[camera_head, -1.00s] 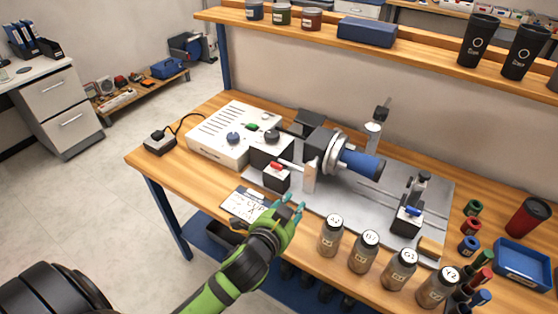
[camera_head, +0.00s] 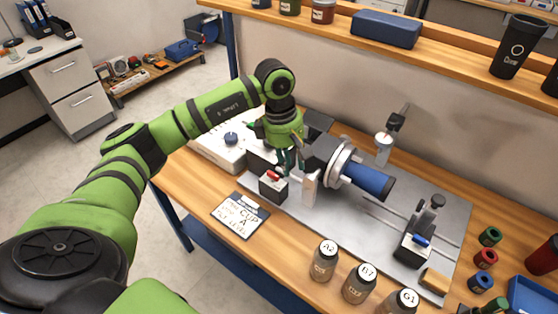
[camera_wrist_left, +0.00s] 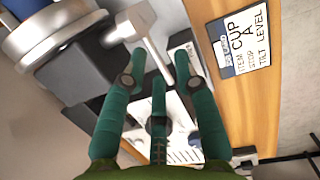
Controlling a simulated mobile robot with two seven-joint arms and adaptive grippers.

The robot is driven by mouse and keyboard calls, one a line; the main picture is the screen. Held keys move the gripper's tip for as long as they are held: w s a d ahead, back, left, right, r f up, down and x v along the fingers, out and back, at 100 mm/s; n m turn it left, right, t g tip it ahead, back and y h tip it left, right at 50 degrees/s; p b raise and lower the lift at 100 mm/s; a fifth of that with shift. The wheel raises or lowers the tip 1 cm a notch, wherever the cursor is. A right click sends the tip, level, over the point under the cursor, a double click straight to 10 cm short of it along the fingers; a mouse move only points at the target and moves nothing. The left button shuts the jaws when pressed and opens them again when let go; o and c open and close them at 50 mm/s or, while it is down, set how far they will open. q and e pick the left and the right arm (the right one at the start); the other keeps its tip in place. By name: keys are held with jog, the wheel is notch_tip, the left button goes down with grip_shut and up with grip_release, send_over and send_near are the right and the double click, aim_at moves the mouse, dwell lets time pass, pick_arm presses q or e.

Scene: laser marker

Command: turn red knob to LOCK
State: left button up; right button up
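I cannot make out the red knob in that view. My right gripper is not in view.
The chuck with its blue cylinder (camera_head: 368,180) stands right of my gripper. A white control box (camera_head: 215,150) with a blue knob is partly hidden behind my arm. A "CUP A" card (camera_head: 240,215) lies in front. Several labelled bottles (camera_head: 324,258) line the front edge.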

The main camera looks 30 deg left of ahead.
aim_at(272, 172)
pick_arm(q)
jog(key=a+y, duration=0.1)
jog(key=a, duration=0.1)
jog(key=a+r+y, duration=0.1)
jog(key=a, duration=0.2)
jog(key=shift+r, duration=0.15)
jog(key=shift+s+a+f, duration=0.15)
jog(key=shift+f, duration=0.1)
notch_tip(272, 172, down, 5)
jog(key=shift+r+p, duration=0.15)
jog(key=shift+p, duration=0.9)
jog(key=shift+f, duration=0.8)
grip_shut()
